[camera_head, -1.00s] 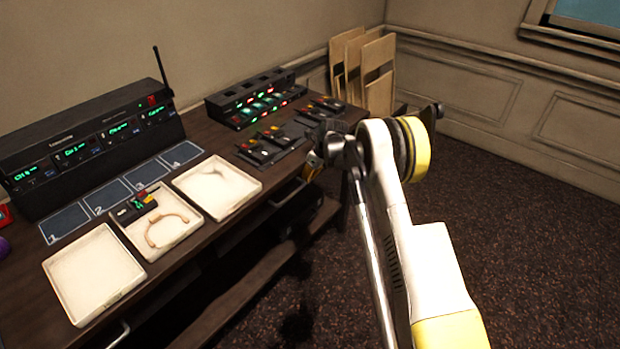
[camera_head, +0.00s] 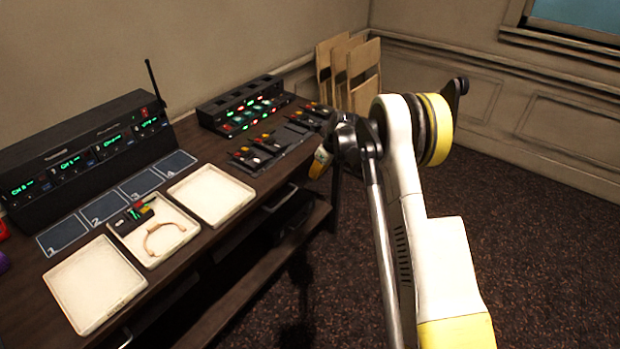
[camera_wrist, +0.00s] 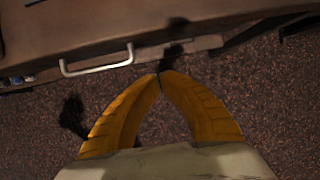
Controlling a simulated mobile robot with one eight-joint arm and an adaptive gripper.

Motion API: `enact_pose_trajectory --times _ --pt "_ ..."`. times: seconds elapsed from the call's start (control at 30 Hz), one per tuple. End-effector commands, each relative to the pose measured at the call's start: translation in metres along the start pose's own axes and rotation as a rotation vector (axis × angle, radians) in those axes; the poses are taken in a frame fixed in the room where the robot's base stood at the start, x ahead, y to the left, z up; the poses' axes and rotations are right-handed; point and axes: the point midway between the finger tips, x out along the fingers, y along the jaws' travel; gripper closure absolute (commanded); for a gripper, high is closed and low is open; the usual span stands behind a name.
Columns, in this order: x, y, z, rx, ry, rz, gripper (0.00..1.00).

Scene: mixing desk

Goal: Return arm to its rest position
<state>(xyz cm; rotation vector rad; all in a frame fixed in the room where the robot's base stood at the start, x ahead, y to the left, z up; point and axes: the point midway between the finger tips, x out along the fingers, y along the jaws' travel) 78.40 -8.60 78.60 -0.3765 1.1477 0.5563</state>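My gripper (camera_wrist: 159,76) shows in the wrist view as two yellow fingers whose tips meet, with nothing between them. It points down past the desk front, over the dark carpet. In the head view only a small yellow part of my gripper (camera_head: 320,163) shows beside the desk's right end, mostly hidden behind my arm. My arm is folded at the right of the head view, clear of the desk top.
The dark desk (camera_head: 160,277) carries three white trays; the middle tray (camera_head: 187,244) holds a small black device and a tan band. A receiver rack (camera_head: 85,155) and a charger (camera_head: 245,103) stand behind. Folded chairs (camera_head: 348,75) lean at the wall. The carpet (camera_head: 540,240) is clear at right.

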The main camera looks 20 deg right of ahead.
Motion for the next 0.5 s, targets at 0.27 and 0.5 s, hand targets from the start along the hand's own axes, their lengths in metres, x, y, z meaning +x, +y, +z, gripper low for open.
enact_pose_trajectory --times 0.27,0.5 --pt "-0.020 0.000 0.000 -0.001 0.000 0.000 1.00" --pt "-0.068 0.018 0.012 -0.180 0.001 -0.027 1.00"
